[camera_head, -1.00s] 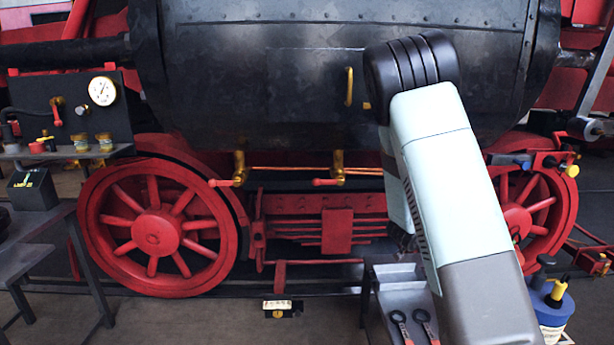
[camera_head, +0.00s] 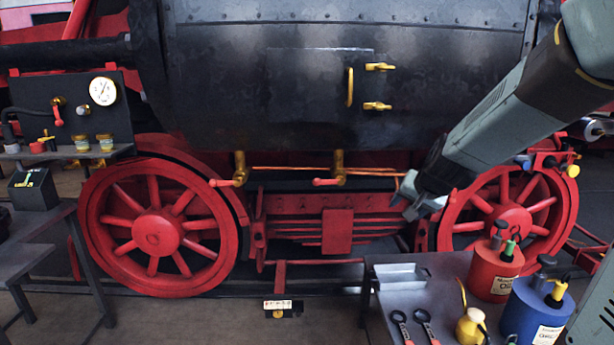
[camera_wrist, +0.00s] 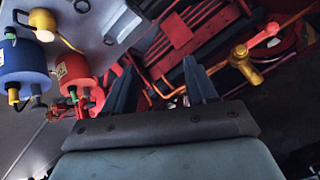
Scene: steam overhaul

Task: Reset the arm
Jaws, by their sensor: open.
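My arm reaches in from the right edge of the head view, slanting down and left in front of the locomotive. My gripper (camera_head: 414,196) is near the red wheel on the right, in front of the red frame. It is open and nothing shows between its fingers. In the wrist view the two fingers of my gripper (camera_wrist: 160,92) stand apart, with the red frame beyond them. A brass valve with an orange-red handle (camera_wrist: 245,62) shows to the right of the fingers. The gripper appears apart from everything around it.
A grey table (camera_head: 440,280) at lower right holds a red can (camera_head: 495,272), a blue can (camera_head: 535,312), a yellow oiler (camera_head: 470,328) and two wrenches. The black boiler (camera_head: 250,85) with brass handles stands behind. The floor at lower centre is mostly clear.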

